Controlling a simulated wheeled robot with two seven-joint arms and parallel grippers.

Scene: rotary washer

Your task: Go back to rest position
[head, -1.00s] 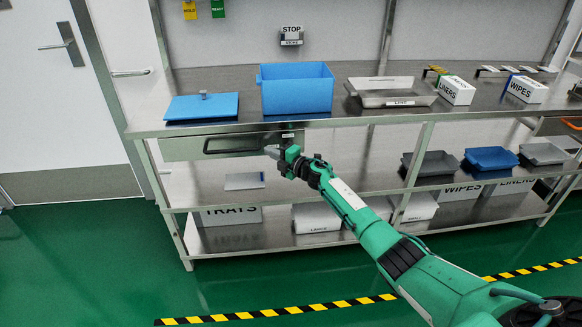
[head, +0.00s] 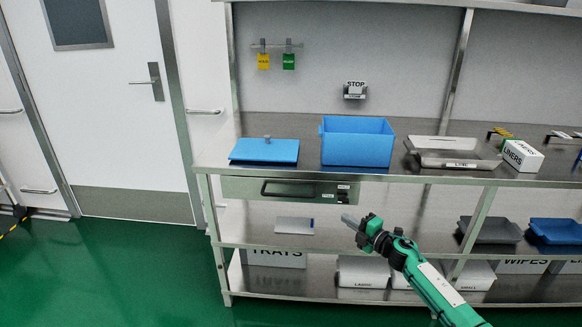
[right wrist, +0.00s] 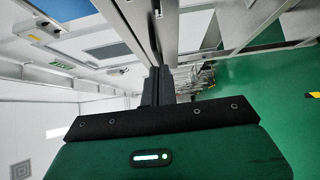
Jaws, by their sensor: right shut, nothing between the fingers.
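My right gripper (head: 350,222) is at the end of my green right arm in the head view, in front of the shelf unit and a little below the drawer (head: 290,189). It is shut and empty, apart from the drawer handle. The drawer under the worktop looks closed. The right wrist view shows the dark shut fingers (right wrist: 158,85) with nothing between them. My left gripper is not in view.
A blue bin (head: 357,148), a flat blue lid (head: 264,151) and a grey tray (head: 450,155) sit on the steel worktop. Dark and blue trays stand on the shelf at right. Green floor at left is clear, beside a white door (head: 110,110).

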